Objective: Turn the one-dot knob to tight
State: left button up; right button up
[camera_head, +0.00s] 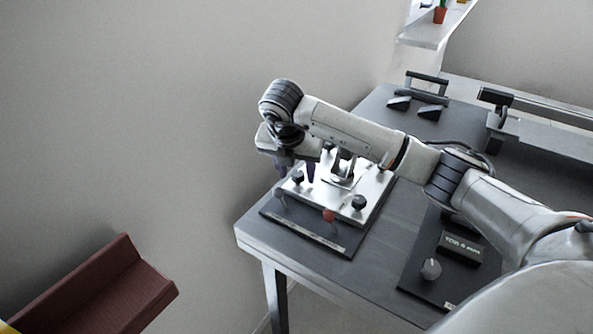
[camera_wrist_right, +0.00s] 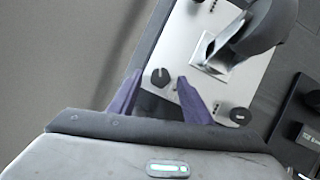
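A silver panel (camera_head: 340,208) on a dark base carries a black knob (camera_head: 297,178) at its left and another black knob (camera_head: 358,202) at its right. My right gripper (camera_head: 296,170) is open and points down at the left knob. In the wrist view this knob (camera_wrist_right: 160,77) shows between the two purple fingertips (camera_wrist_right: 159,80), with gaps on both sides. The right knob (camera_wrist_right: 240,115) lies beyond the right finger. My left gripper is not in view.
A lever (camera_wrist_right: 230,40) stands on the panel beside the gripper. A red ball-like handle (camera_head: 329,214) is at the panel's front edge. Another dark unit with a grey knob (camera_head: 431,269) is to the right on the table (camera_head: 300,258). A wall is close at left.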

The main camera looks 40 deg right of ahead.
jog(key=v, duration=1)
jog(key=shift+r, duration=0.15)
jog(key=shift+a, duration=0.1)
